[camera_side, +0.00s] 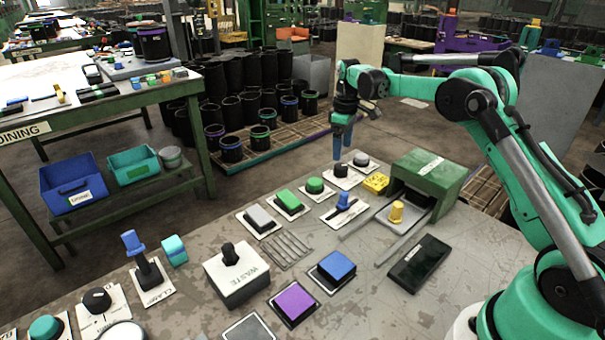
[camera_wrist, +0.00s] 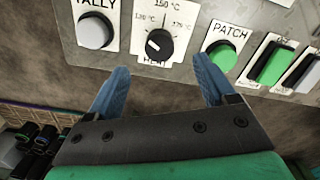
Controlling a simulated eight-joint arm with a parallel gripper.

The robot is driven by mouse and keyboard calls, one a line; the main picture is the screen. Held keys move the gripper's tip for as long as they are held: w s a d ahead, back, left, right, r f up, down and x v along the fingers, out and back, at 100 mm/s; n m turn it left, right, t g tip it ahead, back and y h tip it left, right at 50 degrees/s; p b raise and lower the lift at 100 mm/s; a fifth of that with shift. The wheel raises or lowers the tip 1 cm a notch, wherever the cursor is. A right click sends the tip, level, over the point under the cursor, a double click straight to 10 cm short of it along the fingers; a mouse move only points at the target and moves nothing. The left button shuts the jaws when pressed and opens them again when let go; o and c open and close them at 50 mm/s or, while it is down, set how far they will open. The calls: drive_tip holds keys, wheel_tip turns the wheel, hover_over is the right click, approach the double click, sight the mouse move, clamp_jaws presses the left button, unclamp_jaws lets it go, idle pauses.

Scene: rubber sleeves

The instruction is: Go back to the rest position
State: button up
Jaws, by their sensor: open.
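My gripper (camera_side: 343,142) hangs from the green arm at the far edge of the bench, with its blue fingers pointing down. In the side view its tips are just above or behind the black heat knob (camera_side: 341,169); the exact gap is hard to tell. In the wrist view my gripper (camera_wrist: 160,75) is open, with nothing between its two blue fingers. The heat knob (camera_wrist: 159,43) on its white dial plate shows beyond the fingers, apart from them. The grey tally button (camera_wrist: 95,31) is to its left and the green patch button (camera_wrist: 222,55) to its right.
Black sleeves stand on a pallet (camera_side: 262,158) behind. Open air surrounds my gripper above the bench.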

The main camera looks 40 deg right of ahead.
drive_tip(key=s+a+r+m+t, duration=0.25)
drive_tip(key=s+a+r, duration=0.25)
drive_tip(key=a+r, duration=0.35)
drive_tip(key=s+a+f+m+t, duration=0.1)
drive_tip(key=s+a+t, duration=0.3)
drive_tip(key=s+a, duration=0.4)
drive_tip(key=s+m, duration=0.1)
drive_tip(key=s, duration=0.4)
drive_tip(key=shift+t, duration=0.35)
